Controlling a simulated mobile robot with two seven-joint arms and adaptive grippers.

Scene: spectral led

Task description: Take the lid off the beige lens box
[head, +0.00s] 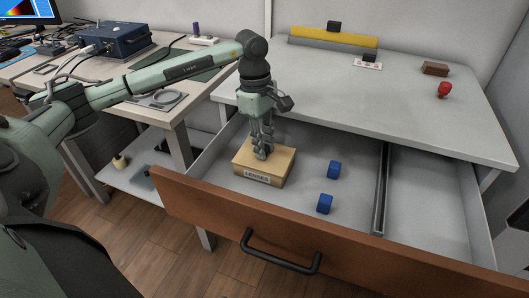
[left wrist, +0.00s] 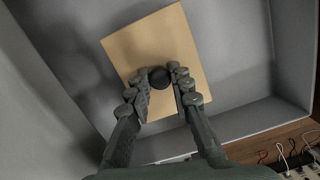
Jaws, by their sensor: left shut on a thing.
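The beige lens box (head: 264,171), labelled "LENSES", sits in the open drawer. Its flat beige lid (left wrist: 178,35) fills the middle of the left wrist view and lies on the box in the head view. A dark round knob (left wrist: 159,77) stands on the lid. My left gripper (head: 262,152) points down onto the lid, with its fingers on either side of the knob; in the left wrist view the fingers (left wrist: 160,88) are closed around it. In the head view the fingers hide the knob. My right gripper is not in view.
Two blue cubes (head: 334,169) (head: 325,204) lie in the drawer to the right of the box. The drawer front (head: 350,240) with its black handle is nearest. A divider (head: 381,190) runs through the drawer, and the grey tabletop (head: 400,110) overhangs its back.

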